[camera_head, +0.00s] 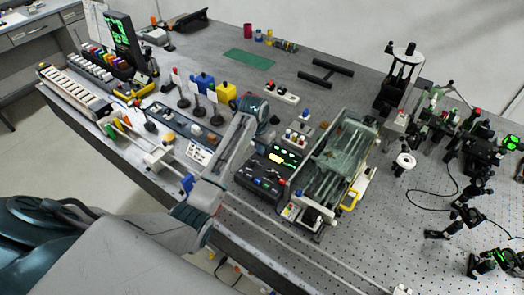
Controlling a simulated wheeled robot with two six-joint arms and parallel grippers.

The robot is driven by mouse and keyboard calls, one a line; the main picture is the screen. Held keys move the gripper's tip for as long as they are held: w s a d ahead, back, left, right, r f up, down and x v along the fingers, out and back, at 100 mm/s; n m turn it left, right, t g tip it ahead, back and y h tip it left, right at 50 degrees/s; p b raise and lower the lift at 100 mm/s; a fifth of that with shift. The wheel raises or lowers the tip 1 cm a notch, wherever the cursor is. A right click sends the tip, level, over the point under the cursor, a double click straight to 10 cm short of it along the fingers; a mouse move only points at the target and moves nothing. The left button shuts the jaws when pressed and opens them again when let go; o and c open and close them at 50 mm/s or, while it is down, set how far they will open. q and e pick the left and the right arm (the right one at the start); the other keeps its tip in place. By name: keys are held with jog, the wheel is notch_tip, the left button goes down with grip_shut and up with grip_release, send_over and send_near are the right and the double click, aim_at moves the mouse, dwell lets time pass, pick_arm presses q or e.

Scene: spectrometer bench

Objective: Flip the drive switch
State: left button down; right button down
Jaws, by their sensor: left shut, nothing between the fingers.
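A black control box (262,177) with green displays and small coloured knobs stands at mid-bench. The drive switch is too small to tell apart among the controls on its face. My left arm comes in from the lower left and reaches up to a dark wrist just behind the box. My left gripper (268,137) is beyond the box's far edge, shut and empty. Its fingertips are small and partly hidden by the wrist, and I cannot tell whether they touch anything. My right gripper is not in view.
A glass-walled tank (340,160) stands close to the right of the box. A green mat (249,59) lies on clear bench behind.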

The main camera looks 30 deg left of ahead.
pick_arm(q)
notch_tip(320, 180, up, 2)
jog(key=shift+r+p, duration=0.25)
jog(key=shift+p, duration=0.2)
jog(key=shift+r, duration=2.2)
jog(key=shift+s+f, duration=0.1)
